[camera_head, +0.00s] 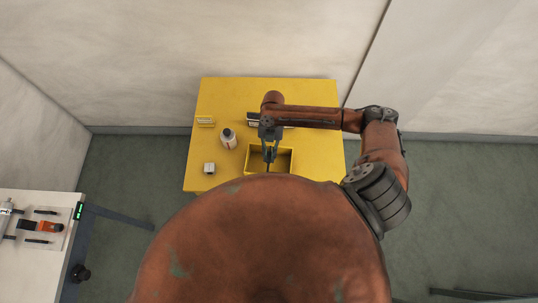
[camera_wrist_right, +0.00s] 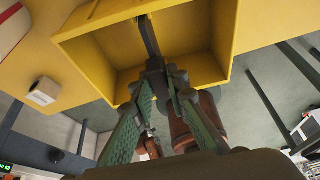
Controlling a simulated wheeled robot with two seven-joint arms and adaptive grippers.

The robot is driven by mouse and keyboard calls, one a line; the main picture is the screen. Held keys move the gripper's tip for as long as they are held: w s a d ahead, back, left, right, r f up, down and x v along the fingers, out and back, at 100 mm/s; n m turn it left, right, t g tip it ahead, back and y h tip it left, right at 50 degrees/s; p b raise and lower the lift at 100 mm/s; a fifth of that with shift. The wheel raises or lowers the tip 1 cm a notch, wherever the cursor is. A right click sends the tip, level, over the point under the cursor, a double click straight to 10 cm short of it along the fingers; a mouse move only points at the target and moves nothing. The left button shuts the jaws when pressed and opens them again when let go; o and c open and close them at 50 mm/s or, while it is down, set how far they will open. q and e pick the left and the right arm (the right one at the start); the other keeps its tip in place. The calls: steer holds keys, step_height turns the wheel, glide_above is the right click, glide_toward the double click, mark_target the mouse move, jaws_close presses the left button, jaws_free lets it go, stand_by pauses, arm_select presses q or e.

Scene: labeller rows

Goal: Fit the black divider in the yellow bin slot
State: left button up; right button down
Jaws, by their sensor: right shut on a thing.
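The yellow bin (camera_head: 292,158) stands open on the yellow table, near its front edge. My right gripper (camera_head: 269,157) points down over the bin. In the right wrist view, its green-padded fingers (camera_wrist_right: 163,88) are shut on the black divider (camera_wrist_right: 150,36), a thin dark strip seen nearly edge-on. The divider reaches in over the inside of the yellow bin (camera_wrist_right: 208,28). I cannot tell whether it touches the bin's walls or sits in a slot. The fingers and my arm hide parts of both. My left gripper is not in view.
On the yellow table (camera_head: 320,115), a white bottle (camera_head: 228,140) and a small white box (camera_head: 209,168) stand left of the bin. A small yellow holder (camera_head: 205,121) is at the left edge. A white bench (camera_head: 28,210) with tools is far left.

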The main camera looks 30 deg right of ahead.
steer(key=shift+f+b, duration=0.8)
steer(key=shift+f, duration=0.65)
steer(key=c, duration=1.8)
jaws_free()
steer(key=shift+r, duration=0.1)
steer(key=v, duration=1.2)
